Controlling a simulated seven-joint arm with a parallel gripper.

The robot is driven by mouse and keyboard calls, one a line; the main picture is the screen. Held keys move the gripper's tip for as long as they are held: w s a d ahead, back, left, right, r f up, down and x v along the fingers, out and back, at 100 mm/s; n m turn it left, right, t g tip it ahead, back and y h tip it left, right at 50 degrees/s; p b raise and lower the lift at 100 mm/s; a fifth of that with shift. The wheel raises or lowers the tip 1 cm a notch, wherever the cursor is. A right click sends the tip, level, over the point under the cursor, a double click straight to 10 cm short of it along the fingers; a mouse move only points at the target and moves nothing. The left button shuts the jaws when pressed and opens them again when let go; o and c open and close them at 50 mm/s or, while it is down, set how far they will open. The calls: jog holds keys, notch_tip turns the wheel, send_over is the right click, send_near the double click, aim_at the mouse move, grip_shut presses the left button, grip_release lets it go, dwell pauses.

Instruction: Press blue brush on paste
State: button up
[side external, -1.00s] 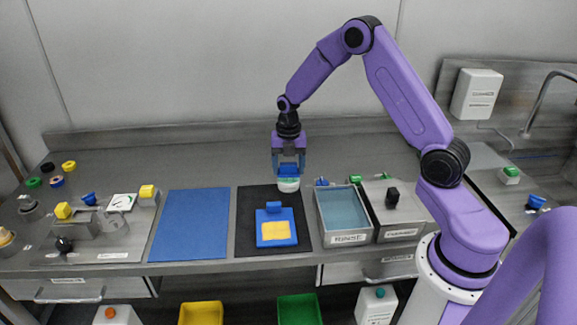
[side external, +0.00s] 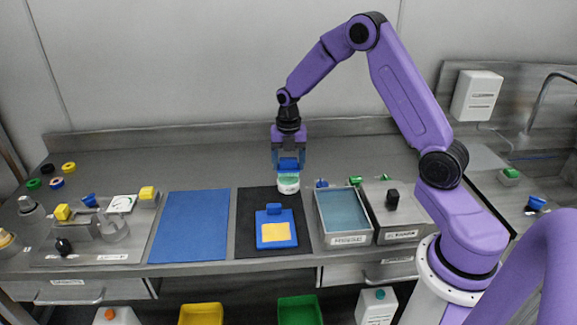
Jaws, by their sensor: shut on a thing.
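My gripper (side external: 289,160) hangs upright over the far edge of the black mat, shut on the blue brush (side external: 288,165). The brush is a small blue block, partly hidden between the fingers. Directly under it is a round white dish (side external: 288,187) with a pale green top, which looks like the paste (side external: 288,178). The brush's lower side is just above the green surface; I cannot tell whether they touch.
A blue board with a yellow pad (side external: 274,232) lies on the black mat (side external: 246,215), in front of the dish. A water-filled bin (side external: 345,238) stands to the right, beside a lidded box (side external: 411,218). A bare blue mat (side external: 190,225) lies to the left.

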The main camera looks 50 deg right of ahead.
aim_at(288, 159)
jog(key=shift+r, duration=2.35)
jog(key=s+a+r+m, duration=0.1)
jog(key=s+a+m, duration=0.3)
jog(key=m, duration=0.9)
jog(key=s+a+r+m, duration=0.1)
jog(key=s+a+m, duration=0.3)
jog(key=m, duration=0.9)
jog(key=shift+a+r, duration=0.15)
jog(key=shift+a, duration=0.7)
